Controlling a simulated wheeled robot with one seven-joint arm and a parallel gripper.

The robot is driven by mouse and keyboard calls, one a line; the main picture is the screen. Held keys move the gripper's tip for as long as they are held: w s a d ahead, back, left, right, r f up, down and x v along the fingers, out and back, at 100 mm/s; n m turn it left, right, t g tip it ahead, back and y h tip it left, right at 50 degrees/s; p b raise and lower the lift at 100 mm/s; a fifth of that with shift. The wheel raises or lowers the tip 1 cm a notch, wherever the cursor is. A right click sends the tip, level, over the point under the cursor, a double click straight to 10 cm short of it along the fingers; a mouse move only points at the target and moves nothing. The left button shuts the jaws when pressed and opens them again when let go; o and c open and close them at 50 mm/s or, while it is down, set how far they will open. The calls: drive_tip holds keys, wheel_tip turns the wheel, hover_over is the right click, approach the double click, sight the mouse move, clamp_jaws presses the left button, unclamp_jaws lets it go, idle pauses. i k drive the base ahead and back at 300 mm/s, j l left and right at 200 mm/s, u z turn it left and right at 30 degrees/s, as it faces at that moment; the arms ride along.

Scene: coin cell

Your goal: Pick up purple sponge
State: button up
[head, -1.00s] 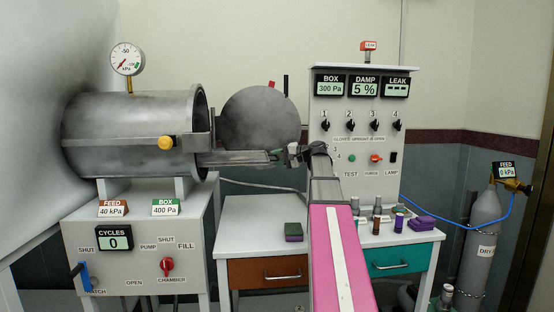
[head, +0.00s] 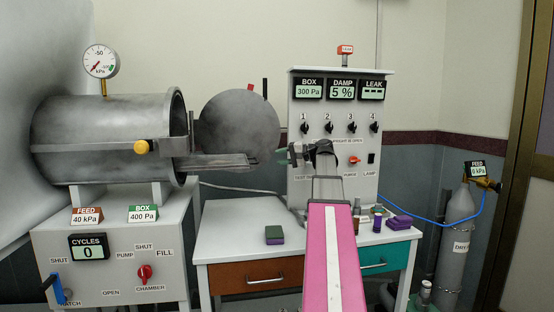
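A purple block (head: 398,222), which looks like the purple sponge, lies flat at the right end of the white table top. A second block (head: 274,235), green on top and purple below, lies left of my pink arm. My gripper (head: 283,156) is at the end of my arm, raised above the table and in front of the control panel, pointing left. It is well up and to the left of the purple block and apart from both blocks. Its fingers are small and dark in this view, so I cannot tell whether they are open or shut.
Small bottles or vials (head: 377,218) stand between my arm and the purple block. The control panel (head: 299,183) rises at the table's back. A metal chamber (head: 110,135) with an extended tray (head: 220,162) is left. A gas cylinder (head: 459,225) stands right.

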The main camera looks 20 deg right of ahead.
sight(275, 234)
drive_tip(key=k, duration=1)
